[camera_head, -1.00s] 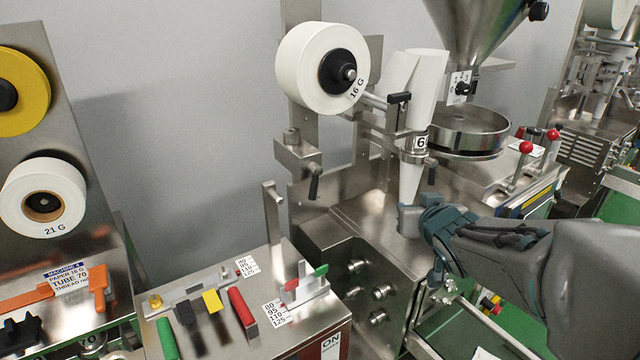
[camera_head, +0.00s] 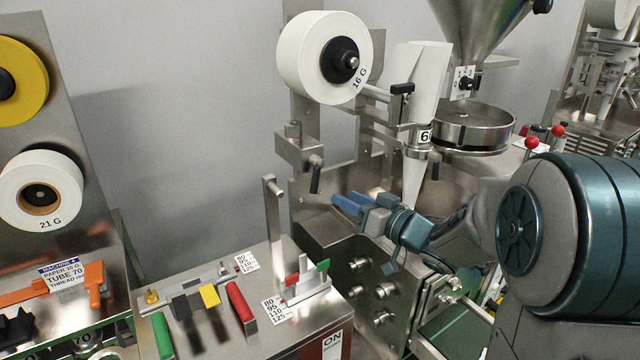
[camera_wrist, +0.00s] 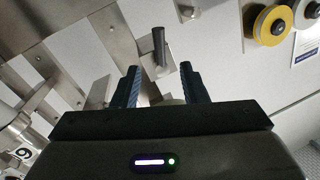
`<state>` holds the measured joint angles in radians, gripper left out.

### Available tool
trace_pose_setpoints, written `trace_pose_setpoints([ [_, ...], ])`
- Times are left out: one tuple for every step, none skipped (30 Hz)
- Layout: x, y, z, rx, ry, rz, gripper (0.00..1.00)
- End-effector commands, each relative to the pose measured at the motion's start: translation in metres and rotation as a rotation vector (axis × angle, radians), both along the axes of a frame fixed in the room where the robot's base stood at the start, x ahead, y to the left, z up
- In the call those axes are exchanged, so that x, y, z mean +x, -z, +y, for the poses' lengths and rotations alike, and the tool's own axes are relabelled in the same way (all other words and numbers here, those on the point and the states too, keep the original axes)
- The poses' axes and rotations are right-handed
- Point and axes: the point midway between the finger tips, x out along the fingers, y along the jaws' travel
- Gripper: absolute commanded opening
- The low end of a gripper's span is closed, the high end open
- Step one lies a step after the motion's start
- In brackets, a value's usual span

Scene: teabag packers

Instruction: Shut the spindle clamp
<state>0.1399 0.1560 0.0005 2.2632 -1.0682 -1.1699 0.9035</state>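The spindle clamp appears to be the metal block (camera_head: 298,152) below the 16 G paper roll (camera_head: 322,64), with a dark lever handle (camera_head: 316,176) hanging from it, slightly tilted. My gripper (camera_head: 346,203) is below and to the right of that handle, pointing left. In the wrist view my gripper (camera_wrist: 159,70) is open, its two dark fingers apart with nothing between them. A dark cylindrical handle (camera_wrist: 160,46), probably the same lever, stands just beyond the fingertips, roughly in line with the gap. I see no contact.
An upright metal post (camera_head: 275,225) stands left of my gripper. The filling tube labelled 6 (camera_head: 412,175) is behind and right of it. A steel cabinet (camera_head: 335,262) lies below. A bench with coloured levers (camera_head: 240,303) is at front left. The grey wall side is clear.

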Motion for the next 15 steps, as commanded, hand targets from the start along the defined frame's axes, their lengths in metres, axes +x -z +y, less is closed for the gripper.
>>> trace_pose_setpoints([
  [0.008, -0.001, 0.010, 0.001, -0.003, 0.002, 0.39],
  [0.013, -0.001, 0.015, 0.001, -0.003, 0.002, 0.39],
  [0.019, -0.001, 0.021, 0.001, -0.003, 0.002, 0.39],
  [0.024, -0.001, 0.026, 0.001, -0.003, 0.002, 0.39],
  [0.028, -0.001, 0.030, 0.000, -0.003, 0.001, 0.39],
  [0.034, -0.001, 0.036, 0.000, -0.002, 0.001, 0.39],
  [0.038, -0.001, 0.040, 0.000, -0.002, 0.000, 0.39],
  [0.042, -0.001, 0.044, 0.000, -0.002, 0.002, 0.39],
  [0.046, -0.001, 0.048, 0.000, -0.001, 0.001, 0.39],
  [0.049, -0.001, 0.052, 0.000, -0.001, 0.001, 0.39],
  [0.052, -0.001, 0.054, 0.000, -0.001, 0.001, 0.39],
  [0.056, -0.001, 0.058, 0.000, 0.000, 0.001, 0.39],
  [0.058, -0.001, 0.060, -0.001, 0.000, 0.001, 0.39],
  [0.060, -0.001, 0.062, -0.001, 0.000, -0.001, 0.39],
  [0.062, 0.000, 0.064, -0.001, 0.001, 0.001, 0.39],
])
